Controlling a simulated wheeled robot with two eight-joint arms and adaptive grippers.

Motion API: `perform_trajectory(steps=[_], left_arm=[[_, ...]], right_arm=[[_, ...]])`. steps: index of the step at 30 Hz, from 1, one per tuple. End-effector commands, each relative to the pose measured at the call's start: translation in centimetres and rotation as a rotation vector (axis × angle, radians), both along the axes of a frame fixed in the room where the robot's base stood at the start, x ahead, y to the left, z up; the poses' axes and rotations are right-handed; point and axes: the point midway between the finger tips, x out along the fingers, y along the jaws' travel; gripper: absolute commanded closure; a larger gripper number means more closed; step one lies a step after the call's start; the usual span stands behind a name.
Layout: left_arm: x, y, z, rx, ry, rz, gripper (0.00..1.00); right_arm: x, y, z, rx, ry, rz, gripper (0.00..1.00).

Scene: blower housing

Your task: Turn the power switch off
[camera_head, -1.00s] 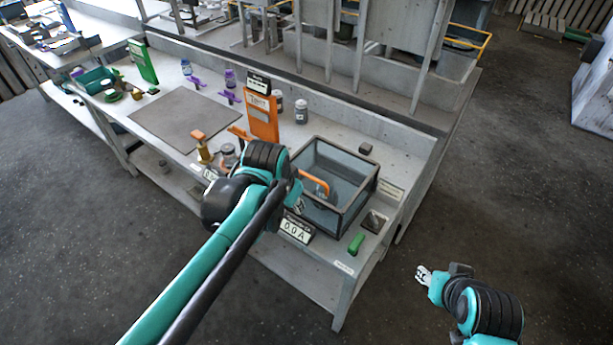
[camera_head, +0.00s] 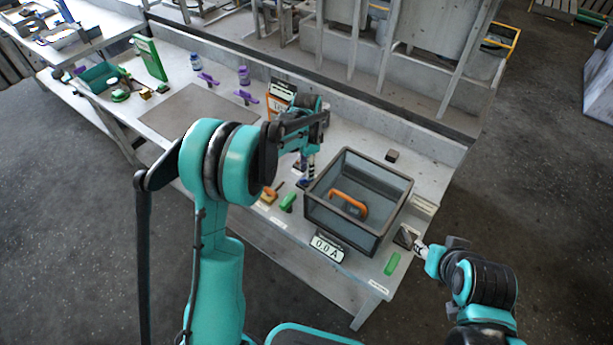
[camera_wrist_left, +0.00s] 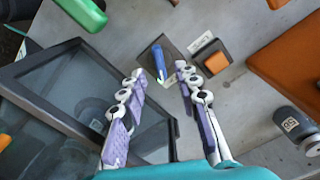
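My left gripper (camera_head: 309,168) points down at the bench between the glass-walled box and the orange panel. In the left wrist view its fingers (camera_wrist_left: 168,92) are apart and empty. A blue lever (camera_wrist_left: 158,62) on a dark plate lies just beyond the fingertips, in line with their gap; I see no contact. Beside it is an orange block (camera_wrist_left: 216,62) on a grey base with a white label. No label is readable enough to tell which one is the power switch. My right gripper (camera_head: 420,246) is off the bench's right end, by a dark plate (camera_head: 405,236); its opening is unclear.
The glass-walled box (camera_head: 383,177) with an orange handle (camera_head: 348,202) inside stands close to my left gripper. A display (camera_head: 328,248) in front reads 0.0 A. Green handles (camera_head: 288,201) (camera_head: 392,263) sit near the front edge. An orange panel (camera_wrist_left: 292,62) and grey jar (camera_wrist_left: 298,126) flank the gripper.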

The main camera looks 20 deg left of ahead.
Motion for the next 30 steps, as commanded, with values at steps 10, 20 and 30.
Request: perform_trajectory(steps=[10,20,30], left_arm=[[0.0,0.0,-3.8,0.0,-0.001,0.001,0.68],[0.0,0.0,-3.8,0.0,-0.001,0.001,0.89],[0.0,0.0,-3.8,0.0,-0.001,0.007,1.0]], right_arm=[[0.0,0.0,-1.3,0.0,0.0,0.0,0.6],[0.0,0.0,-1.3,0.0,0.0,0.0,0.6],[0.0,0.0,-1.3,0.0,0.0,0.0,0.6]])
